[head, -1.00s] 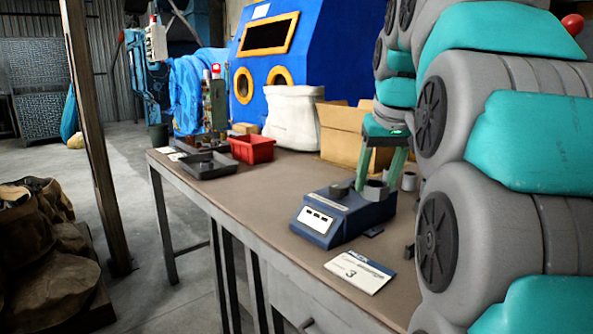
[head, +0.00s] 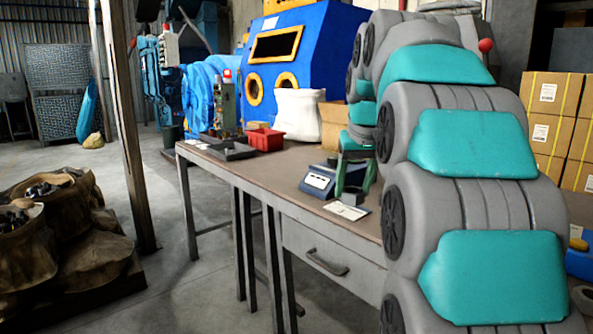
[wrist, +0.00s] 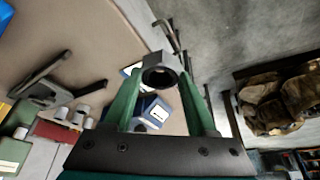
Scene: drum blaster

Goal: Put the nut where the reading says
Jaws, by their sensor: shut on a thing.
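My gripper (head: 353,192) has green fingers and is shut on a grey nut (head: 352,196), seen low between the fingertips. In the wrist view the nut (wrist: 160,77) shows as a grey ring with a dark hole, held between both fingers. It appears raised above the table, near its front edge. The blue instrument (head: 318,182) with a pale display panel stands on the table just behind and left of the gripper, partly hidden by it. Its reading is too small to make out. A white card (head: 340,209) lies in front of it; its text is unreadable now.
The brown table (head: 285,178) has a drawer in front. A dark grey tray (head: 232,151) and a red bin (head: 265,139) stand at its far left end. A white sack (head: 298,115) and a cardboard box stand behind.

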